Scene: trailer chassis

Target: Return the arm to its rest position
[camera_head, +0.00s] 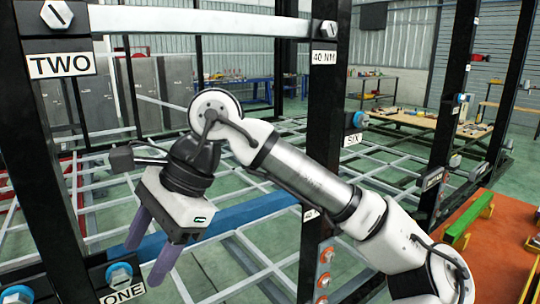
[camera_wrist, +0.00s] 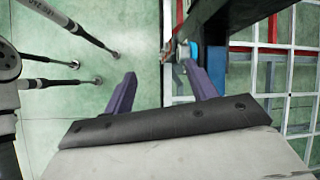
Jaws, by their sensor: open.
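My gripper (camera_head: 152,252) hangs from my bent arm in front of the trailer frame in the head view, its purple fingers pointing down. The fingers are apart with nothing between them. In the wrist view my gripper (camera_wrist: 160,90) also shows open and empty, with green floor and part of the frame beyond it. In the head view the fingers are just right of the post with the sign ONE (camera_head: 122,292) and its blue-ringed bolt (camera_head: 119,274). I cannot tell how far the fingers are from that post.
A white lattice lies behind. An orange surface (camera_head: 490,250) is at right. Tool tables (camera_head: 430,125) stand farther back.

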